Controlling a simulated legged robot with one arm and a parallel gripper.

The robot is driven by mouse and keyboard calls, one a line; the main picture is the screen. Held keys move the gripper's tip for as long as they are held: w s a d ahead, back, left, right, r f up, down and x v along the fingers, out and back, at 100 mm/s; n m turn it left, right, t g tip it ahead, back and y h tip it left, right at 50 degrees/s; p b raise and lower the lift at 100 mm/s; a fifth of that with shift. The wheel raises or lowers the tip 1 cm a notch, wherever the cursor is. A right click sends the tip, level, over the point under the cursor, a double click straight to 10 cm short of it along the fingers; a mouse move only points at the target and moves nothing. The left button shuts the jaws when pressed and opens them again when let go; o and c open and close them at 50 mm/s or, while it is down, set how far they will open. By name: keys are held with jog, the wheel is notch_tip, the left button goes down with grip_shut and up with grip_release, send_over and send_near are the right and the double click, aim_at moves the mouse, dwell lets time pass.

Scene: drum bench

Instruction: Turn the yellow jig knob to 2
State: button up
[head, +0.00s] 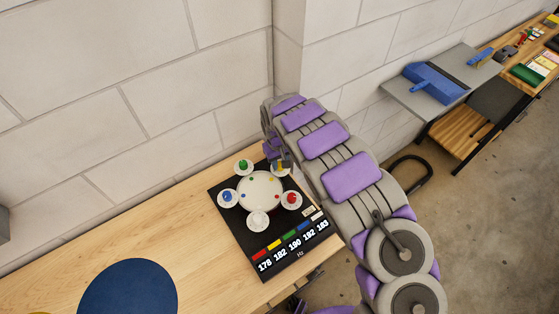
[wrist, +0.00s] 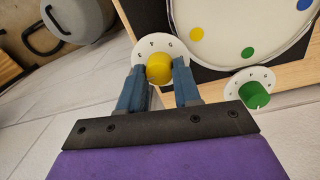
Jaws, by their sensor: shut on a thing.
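The yellow jig knob (wrist: 159,68) sits on a white numbered dial (wrist: 152,45) beside the round drum head. My gripper (wrist: 159,74) has its two blue fingers on either side of the yellow knob, closed on it. In the head view my arm covers most of this knob; a bit of yellow (head: 279,166) shows by the gripper. The dial's markings are too small to read surely, so I cannot tell which number the knob points to.
The black jig board (head: 243,232) lies on a wooden bench (head: 190,225) by the wall. Green (head: 243,165), blue (head: 227,196), red (head: 291,198) and white (head: 257,220) knobs ring the drum head (head: 262,187). Colour labels with Hz numbers run along the front. A blue disc (head: 130,290) lies left.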

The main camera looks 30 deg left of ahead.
jog(key=shift+w+r, duration=0.1)
jog(key=shift+r, duration=0.05)
jog(key=o, duration=1.1)
jog(key=shift+c, duration=0.2)
notch_tip(320, 180, up, 17)
jog(key=shift+s+a, duration=0.3)
